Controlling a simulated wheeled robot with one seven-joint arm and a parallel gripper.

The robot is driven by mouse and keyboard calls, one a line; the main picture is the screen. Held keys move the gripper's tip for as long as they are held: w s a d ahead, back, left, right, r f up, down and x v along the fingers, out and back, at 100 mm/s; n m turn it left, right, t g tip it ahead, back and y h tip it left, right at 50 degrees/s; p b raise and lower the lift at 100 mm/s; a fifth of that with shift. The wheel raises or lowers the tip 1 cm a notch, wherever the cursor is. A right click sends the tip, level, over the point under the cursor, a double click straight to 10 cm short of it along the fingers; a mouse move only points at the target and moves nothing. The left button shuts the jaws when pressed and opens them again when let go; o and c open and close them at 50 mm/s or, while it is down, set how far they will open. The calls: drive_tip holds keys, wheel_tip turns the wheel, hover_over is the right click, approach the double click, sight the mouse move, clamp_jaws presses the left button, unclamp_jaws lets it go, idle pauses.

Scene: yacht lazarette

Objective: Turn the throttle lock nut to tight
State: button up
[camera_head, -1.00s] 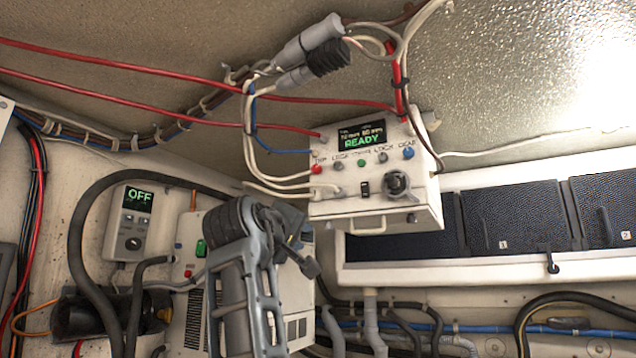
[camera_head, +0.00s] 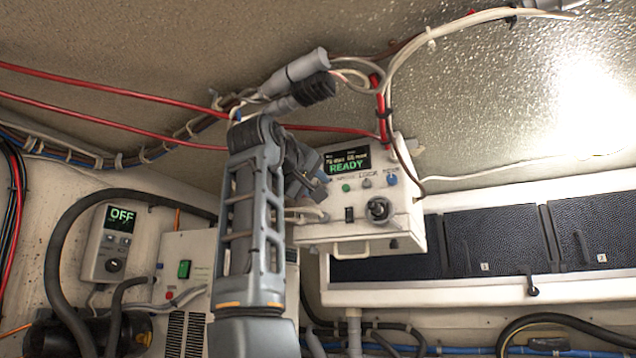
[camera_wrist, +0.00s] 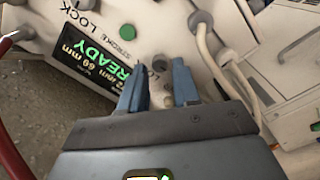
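A white control box (camera_head: 310,232) shows READY on its screen. A green button (camera_head: 346,187), a grey round fitting (camera_head: 367,183) and a blue one (camera_head: 392,179) sit in a row on it, with LOCK printed above the grey one. A dark round knob (camera_head: 379,209) is lower right. No throttle label is readable, so I cannot tell which part is the throttle lock nut. My gripper (camera_head: 318,183) is at the box's left part and hides the row's left end. In the wrist view its blue fingers (camera_wrist: 160,76) are apart, with a small grey fitting (camera_wrist: 161,64) beyond the gap; contact is unclear.
White cables (camera_wrist: 215,60) and a cable plug lie close beside the fingers. Grey connectors (camera_head: 300,68) and red cables (camera_head: 170,95) hang above the box. A white unit with a green switch (camera_head: 184,269) and an OFF panel (camera_head: 110,240) stand left. Dark panels (camera_head: 490,240) are right.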

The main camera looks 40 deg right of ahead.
drive_tip(key=shift+x, duration=0.9)
drive_tip(key=shift+c, duration=0.3)
clamp_jaws()
